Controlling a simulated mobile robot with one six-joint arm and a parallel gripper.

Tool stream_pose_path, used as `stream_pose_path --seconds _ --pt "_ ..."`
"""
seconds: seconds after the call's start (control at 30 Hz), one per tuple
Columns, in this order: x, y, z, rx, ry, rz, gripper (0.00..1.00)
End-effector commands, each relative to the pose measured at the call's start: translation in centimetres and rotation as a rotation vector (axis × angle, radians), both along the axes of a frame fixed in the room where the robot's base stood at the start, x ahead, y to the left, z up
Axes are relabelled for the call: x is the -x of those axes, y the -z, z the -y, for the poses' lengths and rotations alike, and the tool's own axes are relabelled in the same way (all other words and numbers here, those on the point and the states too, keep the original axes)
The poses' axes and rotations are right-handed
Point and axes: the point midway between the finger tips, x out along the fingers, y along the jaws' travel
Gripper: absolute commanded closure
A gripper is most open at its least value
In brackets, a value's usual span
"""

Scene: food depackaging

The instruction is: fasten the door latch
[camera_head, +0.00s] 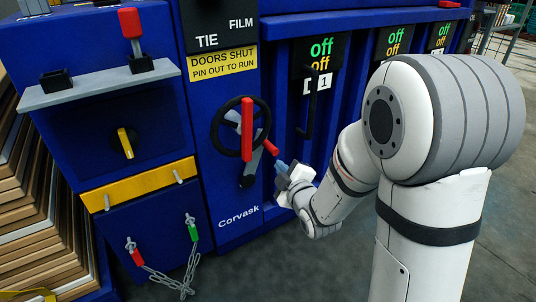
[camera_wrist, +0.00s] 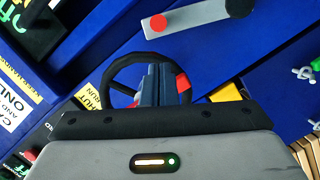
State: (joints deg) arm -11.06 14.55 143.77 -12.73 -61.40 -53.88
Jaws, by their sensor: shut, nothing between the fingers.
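A black handwheel (camera_head: 217,133) with a red upright grip (camera_head: 247,128) is mounted on the blue machine front. I cannot tell which of these is the door latch. My gripper (camera_head: 280,167) is shut and empty, just right of and below the wheel. In the wrist view, the closed fingers (camera_wrist: 160,85) point at the wheel (camera_wrist: 122,66) and hide its middle. Red parts show on both sides of the fingertips. Whether the fingers touch anything is unclear.
A blue door panel with a black vertical handle (camera_head: 309,105) stands right of the wheel. A grey shelf (camera_head: 95,84) with a red-handled lever (camera_head: 131,25) juts out at left. A chain (camera_head: 165,280) hangs below. Stacked boards (camera_head: 30,200) line the left; open floor lies right.

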Motion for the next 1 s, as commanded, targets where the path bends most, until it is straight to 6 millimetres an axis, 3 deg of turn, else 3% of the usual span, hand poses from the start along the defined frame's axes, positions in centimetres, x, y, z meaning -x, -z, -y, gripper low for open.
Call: stream_pose_path --seconds 0.17,0.6,1.0 --pt "-1.1 0.3 -0.4 0.0 0.0 0.0 1.0" --pt "-7.9 1.4 -3.2 0.0 0.001 0.0 1.0" --pt "-9.2 1.3 -3.6 0.0 0.003 -0.002 1.0"
